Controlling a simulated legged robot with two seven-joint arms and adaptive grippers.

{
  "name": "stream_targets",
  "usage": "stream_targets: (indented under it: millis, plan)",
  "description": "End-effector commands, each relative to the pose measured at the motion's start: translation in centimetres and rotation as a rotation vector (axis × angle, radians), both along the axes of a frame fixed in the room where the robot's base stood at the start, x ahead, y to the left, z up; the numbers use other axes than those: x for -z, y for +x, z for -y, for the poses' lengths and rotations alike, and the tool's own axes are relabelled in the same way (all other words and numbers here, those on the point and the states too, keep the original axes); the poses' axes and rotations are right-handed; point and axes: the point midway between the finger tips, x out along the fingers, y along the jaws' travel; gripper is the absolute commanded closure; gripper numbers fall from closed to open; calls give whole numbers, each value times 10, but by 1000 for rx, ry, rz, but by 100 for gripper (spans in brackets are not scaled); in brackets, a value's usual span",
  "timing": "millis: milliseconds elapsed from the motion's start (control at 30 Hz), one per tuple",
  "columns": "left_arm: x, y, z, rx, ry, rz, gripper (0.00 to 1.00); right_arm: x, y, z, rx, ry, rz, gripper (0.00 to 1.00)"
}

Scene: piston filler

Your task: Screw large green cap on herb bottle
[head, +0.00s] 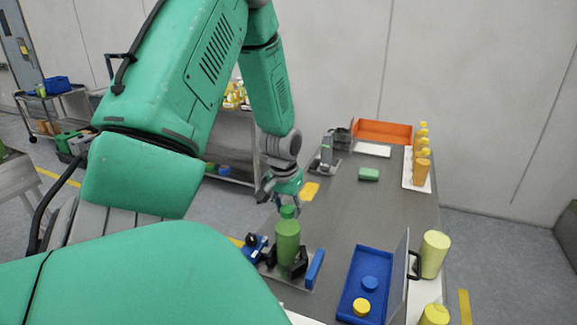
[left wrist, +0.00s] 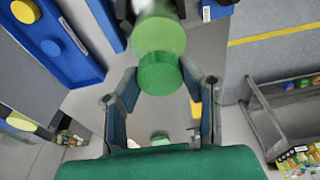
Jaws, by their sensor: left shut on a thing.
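The herb bottle (head: 288,243) is a green cylinder standing upright in a clamp-like holder with dark jaws at the near end of the table. It also shows in the left wrist view (left wrist: 158,36). My right gripper is not in view.
A blue tray (head: 347,300) holds a blue cap (head: 370,284) and a yellow cap (head: 361,307). Yellow-green bottles (head: 433,254) stand right.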

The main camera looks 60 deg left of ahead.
Motion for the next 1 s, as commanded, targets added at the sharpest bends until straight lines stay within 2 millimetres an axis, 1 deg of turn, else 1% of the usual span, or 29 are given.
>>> stream_targets:
  millis: [33, 367, 433, 500, 600, 733, 800, 833, 1000]
  plan:
    - [-2, 0, 0, 31, -1, 2, 76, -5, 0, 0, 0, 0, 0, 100]
    - [-2, 1, -1, 244, 0, 2, 76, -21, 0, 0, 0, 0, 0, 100]
    - [-1, 1, -1, 352, -1, 6, 76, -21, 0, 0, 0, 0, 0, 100]
    - [0, 1, -1, 424, 0, 5, 76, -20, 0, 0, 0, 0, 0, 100]
    - [0, 1, -1, 463, 2, 2, 76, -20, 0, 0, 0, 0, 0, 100]
    - [0, 1, -1, 462, 2, 1, 76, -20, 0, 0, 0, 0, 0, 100]
    - [0, 1, -1, 461, 2, 1, 48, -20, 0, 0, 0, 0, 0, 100]
    - [0, 1, -1, 461, 2, 1, 41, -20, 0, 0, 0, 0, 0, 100]
    - [0, 0, 0, 459, 1, 1, 41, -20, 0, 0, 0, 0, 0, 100]
